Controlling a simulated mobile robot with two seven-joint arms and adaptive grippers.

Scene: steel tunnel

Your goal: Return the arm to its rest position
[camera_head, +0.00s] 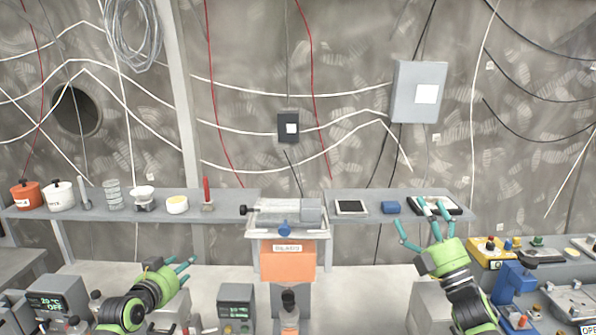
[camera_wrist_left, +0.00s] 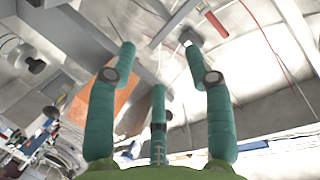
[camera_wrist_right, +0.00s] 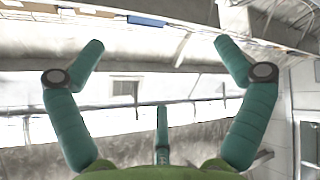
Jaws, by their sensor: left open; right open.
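My left gripper (camera_head: 184,268) is at the lower left in the head view, over the bench and below the left shelf. Its teal fingers are spread and empty, as the left wrist view (camera_wrist_left: 165,65) also shows. My right gripper (camera_head: 420,222) is at the right in the head view, pointing up, with its fingertips in front of the right shelf's edge. Its fingers are spread with nothing between them in the right wrist view (camera_wrist_right: 160,62). One fingertip overlaps the dark tray (camera_head: 452,205) in the picture; I cannot tell whether they touch.
The left shelf (camera_head: 235,195) carries an orange pot (camera_head: 26,195), a white pot (camera_head: 59,196) and small vessels. An orange box (camera_head: 287,262) hangs between. Instruments crowd the bench below.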

